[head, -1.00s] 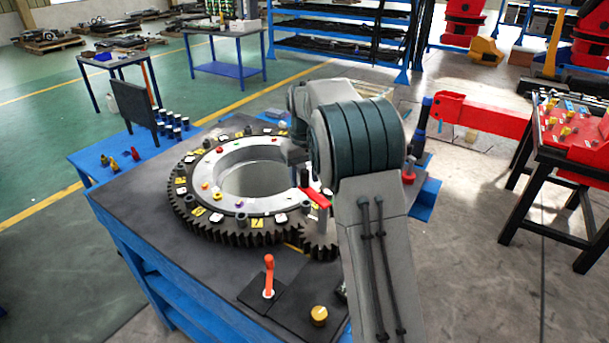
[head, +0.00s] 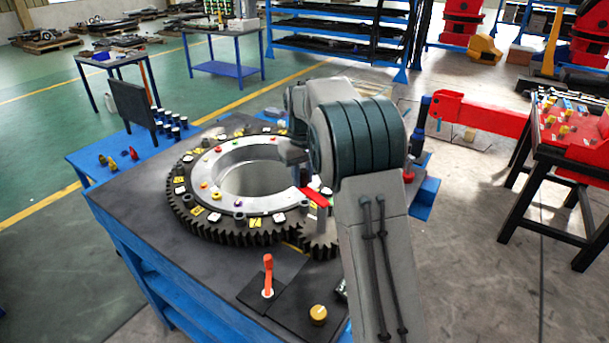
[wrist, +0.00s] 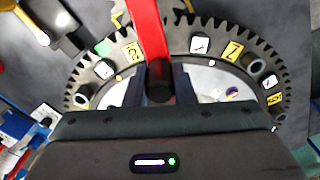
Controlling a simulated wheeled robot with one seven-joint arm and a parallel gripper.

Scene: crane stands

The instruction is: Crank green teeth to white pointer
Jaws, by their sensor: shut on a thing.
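A large dark toothed ring gear (head: 240,237) lies flat on the bench, with yellow and white tags around its rim. A small pinion (head: 318,246) meshes at its near right side. A red crank arm (head: 317,198) stands above the pinion and also crosses the top of the wrist view (wrist: 148,28). My gripper (wrist: 160,90) is shut on the crank's dark handle (wrist: 159,78). A green patch (wrist: 102,48) shows on the gear's rim, left of the crank in the wrist view. I cannot make out the white pointer for certain. My arm hides the gear's right side in the head view.
An orange-red lever (head: 268,272) and a yellow knob (head: 318,314) stand on the bench front. A dark upright panel (head: 133,103) and several small cylinders are at the left. A red-topped table (head: 575,125) stands to the right, apart from the bench.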

